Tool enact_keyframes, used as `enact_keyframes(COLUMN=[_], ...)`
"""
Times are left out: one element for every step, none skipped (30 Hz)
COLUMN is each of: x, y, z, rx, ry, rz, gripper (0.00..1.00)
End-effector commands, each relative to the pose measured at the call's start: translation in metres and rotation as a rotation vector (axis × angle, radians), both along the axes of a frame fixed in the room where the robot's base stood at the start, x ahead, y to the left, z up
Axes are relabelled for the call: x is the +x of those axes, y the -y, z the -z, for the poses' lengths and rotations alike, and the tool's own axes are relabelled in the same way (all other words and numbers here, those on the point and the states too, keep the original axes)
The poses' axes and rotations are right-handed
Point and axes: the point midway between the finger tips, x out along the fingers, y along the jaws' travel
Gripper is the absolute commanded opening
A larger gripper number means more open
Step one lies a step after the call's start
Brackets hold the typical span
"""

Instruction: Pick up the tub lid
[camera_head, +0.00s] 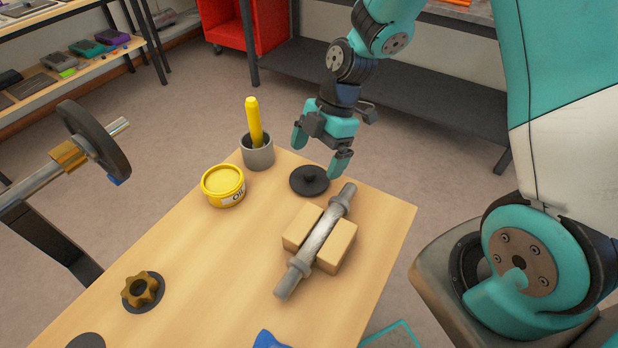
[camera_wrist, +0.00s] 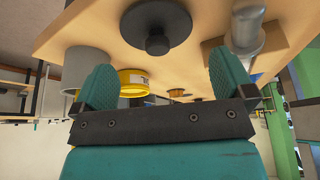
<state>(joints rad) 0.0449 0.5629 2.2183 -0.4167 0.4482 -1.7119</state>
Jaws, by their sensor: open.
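The tub lid, a dark round disc with a small knob in its centre (camera_head: 309,182), lies flat on the wooden table near its far edge. It also shows in the wrist view (camera_wrist: 150,32), at the top and between the fingers in direction. The yellow tub (camera_head: 223,188) marked with a label stands to the left of the lid and shows in the wrist view (camera_wrist: 134,84) too. My gripper (camera_head: 319,150) is open and empty, just above and beyond the lid at the table's far edge. Its two teal fingers are spread apart in the wrist view (camera_wrist: 164,70).
A grey cup (camera_head: 258,153) holding a yellow-handled tool stands left of the lid. A grey shaft (camera_head: 317,239) rests across wooden blocks (camera_head: 336,249) close to the lid's right. A bronze star-shaped knob (camera_head: 140,290) lies at near left. The left-middle tabletop is clear.

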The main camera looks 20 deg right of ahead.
Motion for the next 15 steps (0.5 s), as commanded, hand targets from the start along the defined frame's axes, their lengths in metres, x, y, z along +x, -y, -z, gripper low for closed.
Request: enact_keyframes(x=[-0.001,-0.001,-0.001,-0.001,-0.001,-0.002,-0.002,-0.002,-0.002,-0.003,-0.003,-0.002,-0.002,-0.002,-0.002], y=[-0.003,-0.005,-0.009,-0.011,-0.013,-0.014,-0.016,-0.017,-0.018,-0.018,-0.019,-0.019,-0.019,-0.019,-0.019], z=[0.006,0.011,0.017,0.021,0.025,0.031,0.035,0.037,0.04,0.042,0.043,0.043,0.043,0.043,0.043], rx=[0.0,0.0,0.0,0.0,0.0,0.001,0.0,0.0,0.0,-0.001,0.0,0.0,0.0,0.0,0.0], ry=[-0.005,-0.006,-0.006,-0.006,-0.006,-0.005,-0.005,-0.003,-0.003,-0.003,-0.002,-0.001,0.0,0.0,0.0], rz=[-0.002,-0.002,-0.002,-0.004,-0.002,-0.002,-0.001,-0.001,-0.001,-0.001,-0.001,0.0,0.0,0.0,0.0], gripper=[1.0,1.0,1.0,1.0,1.0,1.0,1.0,1.0,1.0,1.0,1.0,1.0,1.0,1.0,1.0])
